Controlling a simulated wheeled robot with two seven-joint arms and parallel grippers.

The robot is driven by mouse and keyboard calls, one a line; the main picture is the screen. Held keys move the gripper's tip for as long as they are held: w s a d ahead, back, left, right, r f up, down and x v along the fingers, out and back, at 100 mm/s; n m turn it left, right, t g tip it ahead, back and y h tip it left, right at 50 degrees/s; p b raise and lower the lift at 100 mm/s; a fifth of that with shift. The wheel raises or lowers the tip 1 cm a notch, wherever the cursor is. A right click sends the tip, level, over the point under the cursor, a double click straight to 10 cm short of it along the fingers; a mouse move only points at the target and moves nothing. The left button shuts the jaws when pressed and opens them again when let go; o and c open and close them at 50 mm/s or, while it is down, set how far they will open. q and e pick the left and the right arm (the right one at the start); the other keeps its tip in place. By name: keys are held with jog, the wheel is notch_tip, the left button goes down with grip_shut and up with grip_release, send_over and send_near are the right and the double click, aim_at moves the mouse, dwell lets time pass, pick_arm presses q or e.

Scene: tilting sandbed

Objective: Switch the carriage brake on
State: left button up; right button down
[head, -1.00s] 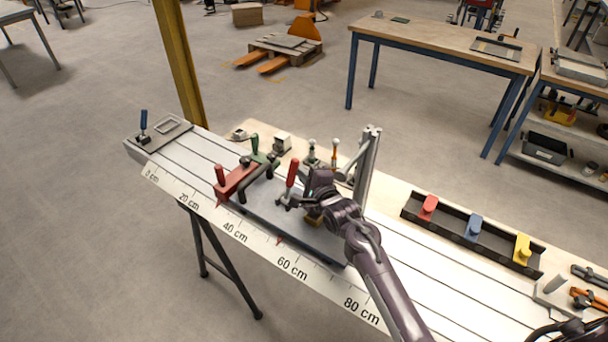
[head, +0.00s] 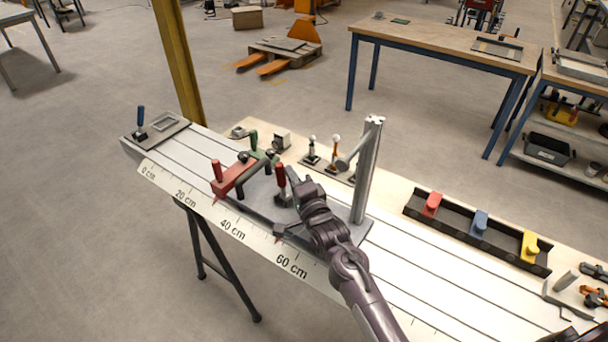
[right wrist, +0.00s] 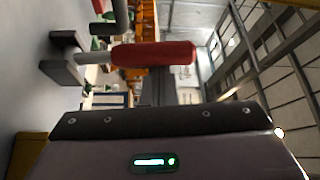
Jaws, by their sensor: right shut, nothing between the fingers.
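A grey carriage plate (head: 258,205) lies on the long slotted bed. A red-handled lever (head: 281,180) stands on it, leaning slightly left; I cannot read any brake marking. Its red grip also shows large in the right wrist view (right wrist: 153,55). A red block with an upright red knob (head: 232,177) and a green handle (head: 254,142) are left of the lever. My right gripper (head: 297,184) is shut and empty, close to the right side of the red lever. I cannot tell if they touch. My left gripper is not in view.
A metal post (head: 366,172) stands right of my right gripper. Two small ball-topped levers (head: 335,150) are behind. A black tray (head: 410,209) with red, blue and yellow pieces lies at the right. A blue-handled lever (head: 141,117) stands at the bed's far left end.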

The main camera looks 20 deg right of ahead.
aim_at(280, 177)
jog(key=shift+s+a+f+n+t+y+b, duration=0.15)
jog(key=shift+s+a+n+t+y+b, duration=0.25)
jog(key=shift+a+n+b, duration=0.45)
jog(key=shift+s+a+f+n+t+y+b, duration=0.15)
jog(key=shift+s+a+n+t+y+b, duration=0.3)
jog(key=shift+n, duration=0.6)
jog(key=shift+d, duration=0.1)
